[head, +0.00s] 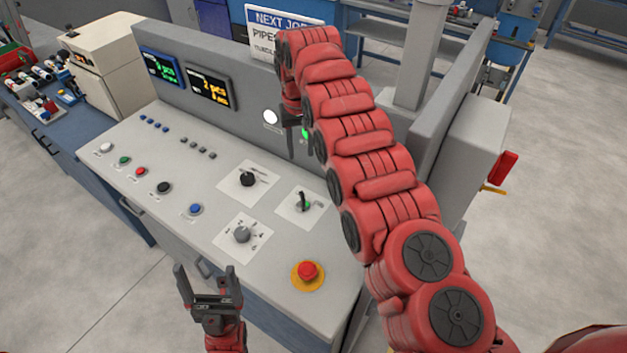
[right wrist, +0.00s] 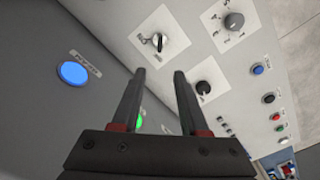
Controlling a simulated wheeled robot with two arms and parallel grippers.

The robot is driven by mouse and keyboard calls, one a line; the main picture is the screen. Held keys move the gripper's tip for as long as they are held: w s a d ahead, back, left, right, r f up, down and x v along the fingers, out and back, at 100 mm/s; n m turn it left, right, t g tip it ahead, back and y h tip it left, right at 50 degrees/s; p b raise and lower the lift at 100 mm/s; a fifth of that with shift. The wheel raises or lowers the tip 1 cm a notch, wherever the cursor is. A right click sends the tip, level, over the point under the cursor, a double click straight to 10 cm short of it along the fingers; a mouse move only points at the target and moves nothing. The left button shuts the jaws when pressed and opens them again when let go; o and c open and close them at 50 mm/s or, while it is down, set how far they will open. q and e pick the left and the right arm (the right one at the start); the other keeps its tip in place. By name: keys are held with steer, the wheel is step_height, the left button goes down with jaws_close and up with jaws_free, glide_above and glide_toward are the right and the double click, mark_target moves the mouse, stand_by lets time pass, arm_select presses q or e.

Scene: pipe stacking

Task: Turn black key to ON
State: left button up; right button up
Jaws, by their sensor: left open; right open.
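The black key (head: 303,199) appears to be the small dark upright piece on a white plate at the right of the console top. In the right wrist view it shows as a dark piece on a silver round lock (right wrist: 158,41), beyond the fingertips. My left gripper (head: 207,281) is open and empty at the console's front edge, apart from the controls.
A black knob (head: 248,180) and a grey dial (head: 242,234) sit left of the key. A red mushroom button (head: 307,271) is nearer the front. Several push buttons line the left. The upright panel (head: 230,115) carries displays and lit buttons, including a blue one (right wrist: 72,73).

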steer(key=b, duration=0.6)
glide_above(302, 195)
step_height(302, 195, down, 6)
step_height(302, 195, down, 8)
steer(key=p, duration=0.2)
steer(key=shift+s+d+r+p, duration=0.1)
steer(key=shift+s+r+p, duration=0.05)
steer(key=shift+p, duration=0.25)
steer(key=shift+f+b, duration=0.35)
steer(key=shift+f, duration=1.3)
jaws_close()
